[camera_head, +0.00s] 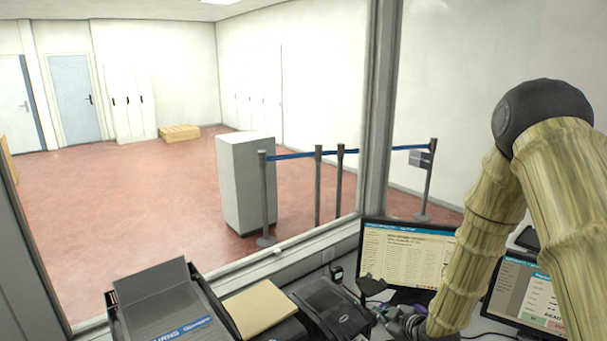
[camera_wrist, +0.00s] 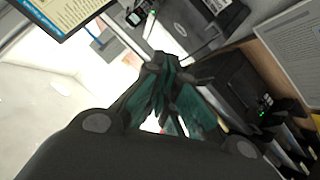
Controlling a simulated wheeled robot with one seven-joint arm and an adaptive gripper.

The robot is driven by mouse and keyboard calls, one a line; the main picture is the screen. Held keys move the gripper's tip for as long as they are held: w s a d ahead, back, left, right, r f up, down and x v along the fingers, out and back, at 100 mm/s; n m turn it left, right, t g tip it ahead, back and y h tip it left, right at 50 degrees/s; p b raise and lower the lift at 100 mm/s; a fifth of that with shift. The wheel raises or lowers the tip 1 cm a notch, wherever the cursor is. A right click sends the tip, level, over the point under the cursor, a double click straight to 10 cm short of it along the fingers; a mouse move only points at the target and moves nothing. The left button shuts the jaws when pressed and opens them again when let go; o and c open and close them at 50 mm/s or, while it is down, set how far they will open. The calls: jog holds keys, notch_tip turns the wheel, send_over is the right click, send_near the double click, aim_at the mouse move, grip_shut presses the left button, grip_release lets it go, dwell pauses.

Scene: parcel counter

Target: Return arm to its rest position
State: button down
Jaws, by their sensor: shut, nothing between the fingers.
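My arm (camera_head: 480,225), textured like yellowish bamboo with a dark round elbow, reaches down over the counter from the right in the head view. My gripper (camera_head: 378,292) is at its lower end, in front of the left monitor (camera_head: 405,255) and just right of a black card device (camera_head: 335,312). In the wrist view my gripper (camera_wrist: 163,68) has its dark, green-tinted fingers drawn together at the tips, with nothing held. I cannot tell from these views how high the fingertips are above the counter.
A grey tray unit (camera_head: 165,300) and a tan envelope (camera_head: 258,308) lie left of my gripper. A second monitor (camera_head: 525,290) stands behind my forearm at right. A window frame (camera_head: 376,110) rises beyond the counter. A notice sheet (camera_wrist: 290,55) shows in the wrist view.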

jog(key=s+f+m+g+h+b, duration=0.1)
jog(key=s+f+m+g+b, duration=0.15)
jog(key=s+f, duration=0.75)
jog(key=s+f+m+g+h+b, duration=0.1)
jog(key=s+f+m+g+b, duration=0.15)
jog(key=s+f, duration=0.65)
jog(key=s+f+m+g+b, duration=0.2)
jog(key=s+f, duration=0.3)
jog(key=s, duration=0.3)
jog(key=s+f+m+g+h+b, duration=0.1)
jog(key=s+f+m+g+b, duration=0.1)
jog(key=s+f, duration=0.4)
jog(key=s+f+m+g+h+b, duration=0.1)
jog(key=s+f, duration=0.4)
jog(key=s, duration=0.7)
jog(key=shift+d+f+m+g+b, duration=0.35)
jog(key=shift+m+b, duration=0.35)
jog(key=shift+m, duration=0.3)
